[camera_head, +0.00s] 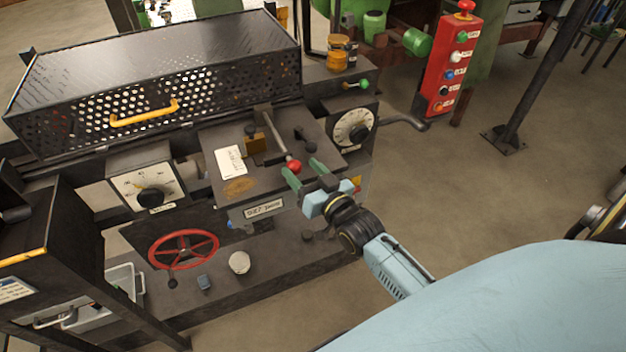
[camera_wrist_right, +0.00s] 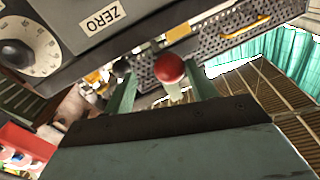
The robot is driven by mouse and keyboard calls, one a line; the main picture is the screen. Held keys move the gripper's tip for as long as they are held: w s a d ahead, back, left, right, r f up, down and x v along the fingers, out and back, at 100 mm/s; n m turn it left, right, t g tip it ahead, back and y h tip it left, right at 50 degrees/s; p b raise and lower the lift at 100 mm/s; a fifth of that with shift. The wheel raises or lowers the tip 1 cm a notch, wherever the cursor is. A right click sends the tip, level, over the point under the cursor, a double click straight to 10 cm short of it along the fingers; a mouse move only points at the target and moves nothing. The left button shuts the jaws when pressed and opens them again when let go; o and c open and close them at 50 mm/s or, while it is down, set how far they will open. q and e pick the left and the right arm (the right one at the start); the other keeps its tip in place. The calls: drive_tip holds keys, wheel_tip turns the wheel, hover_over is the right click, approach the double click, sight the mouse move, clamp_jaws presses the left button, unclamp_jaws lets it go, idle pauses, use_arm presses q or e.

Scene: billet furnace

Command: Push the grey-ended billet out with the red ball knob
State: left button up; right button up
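The red ball knob (camera_head: 294,166) sits on the near end of a pale rod (camera_head: 276,137) on the machine's top plate. My right gripper (camera_head: 303,169) is open at the knob, its two green fingers apart. In the right wrist view the red ball knob (camera_wrist_right: 169,68) shows between the fingers, nearer the right one, with a gap to the left finger. I cannot tell whether the right finger touches it. I cannot make out a grey-ended billet in either view. My left gripper is not in view.
A perforated guard with a yellow handle (camera_head: 144,113) stands at the back left. A brass block (camera_head: 256,143) and a white note (camera_head: 230,161) are on the plate. A red handwheel (camera_head: 183,249) is at the front. A red button post (camera_head: 451,65) stands right; floor there is clear.

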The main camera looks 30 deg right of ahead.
drive_tip(key=s, duration=0.3)
drive_tip(key=shift+s+d, duration=0.25)
drive_tip(key=s+a+f+n+g+b, duration=0.1)
drive_tip(key=s+f+g+b, duration=0.45)
drive_tip(key=f, duration=1.25)
drive_tip(key=s+f+n+g+b, duration=0.1)
drive_tip(key=s+f+g, duration=0.2)
drive_tip(key=s+f, duration=1)
drive_tip(key=s+f+n+g+h+b, duration=0.1)
drive_tip(key=s+f+g+b, duration=0.3)
drive_tip(key=s+f, duration=1.9)
drive_tip(key=f+g, duration=0.1)
drive_tip(key=g, duration=0.3)
drive_tip(key=shift+n, duration=0.4)
drive_tip(key=shift+w+f+g, duration=0.1)
drive_tip(key=shift+g, duration=0.15)
